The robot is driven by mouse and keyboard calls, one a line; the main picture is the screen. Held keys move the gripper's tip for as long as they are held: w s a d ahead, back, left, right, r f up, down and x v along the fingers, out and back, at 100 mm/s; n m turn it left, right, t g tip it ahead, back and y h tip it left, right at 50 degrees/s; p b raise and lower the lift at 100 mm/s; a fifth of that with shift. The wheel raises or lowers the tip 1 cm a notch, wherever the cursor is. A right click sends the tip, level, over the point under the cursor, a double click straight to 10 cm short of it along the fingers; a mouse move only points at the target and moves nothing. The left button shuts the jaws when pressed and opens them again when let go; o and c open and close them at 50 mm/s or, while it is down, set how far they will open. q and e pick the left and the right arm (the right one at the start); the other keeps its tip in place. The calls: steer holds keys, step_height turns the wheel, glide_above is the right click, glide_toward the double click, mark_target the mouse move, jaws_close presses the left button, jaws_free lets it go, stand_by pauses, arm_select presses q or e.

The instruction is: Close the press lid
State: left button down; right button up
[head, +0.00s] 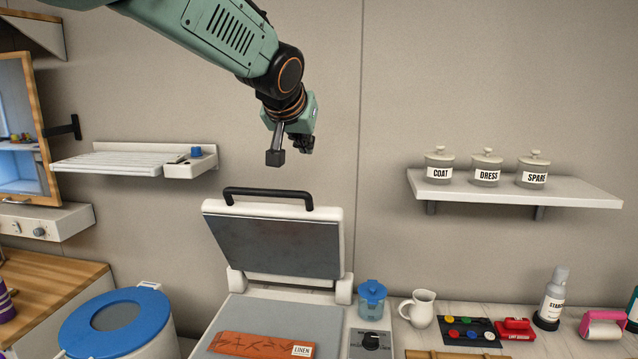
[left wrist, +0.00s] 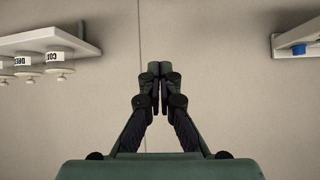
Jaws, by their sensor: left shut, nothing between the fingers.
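The press lid (head: 272,245) stands raised and leaning back at the rear of the press, with its grey plate facing forward. A black handle (head: 268,192) runs along its top edge. The press bed (head: 245,313) lies below, with an orange cloth (head: 255,344) labelled LINEN flat on it. My left gripper (head: 276,157) is above the lid handle, apart from it, shut and empty. In the left wrist view its fingertips (left wrist: 153,72) meet in front of bare wall. My right gripper is not in view.
A slatted wall shelf (head: 120,163) is left of the lid; a shelf (head: 520,190) with labelled jars is at right. A blue-lidded bin (head: 115,325) stands left of the press. A blue-topped jar (head: 371,300) and white jug (head: 418,308) stand close at its right.

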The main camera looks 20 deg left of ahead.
arm_select(q)
steer(key=shift+n+g, duration=0.3)
steer(key=x, duration=0.2)
steer(key=p+x, duration=0.1)
steer(key=x, duration=0.2)
steer(key=p+x, duration=0.1)
steer(key=x, duration=0.2)
steer(key=shift+s+a+f, duration=0.25)
steer(key=shift+a+f, duration=0.15)
steer(key=shift+f, duration=0.05)
steer(key=shift+w+d+f+p, duration=0.2)
steer(key=shift+w+f+p, duration=0.2)
steer(key=shift+w, duration=0.1)
steer(key=shift+s+d+f+b, duration=0.15)
steer(key=shift+s+f+b, duration=0.4)
steer(key=shift+s, duration=0.15)
steer(key=shift+s+f+b, duration=0.5)
steer(key=shift+s+f, duration=0.05)
steer(key=shift+s, duration=0.5)
steer(key=shift+d+r, duration=0.1)
steer(key=shift+d, duration=0.1)
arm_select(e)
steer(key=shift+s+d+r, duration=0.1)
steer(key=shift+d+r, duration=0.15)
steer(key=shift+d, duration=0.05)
arm_select(q)
steer(key=shift+w+a+f, duration=0.1)
steer(key=shift+a+f, duration=0.15)
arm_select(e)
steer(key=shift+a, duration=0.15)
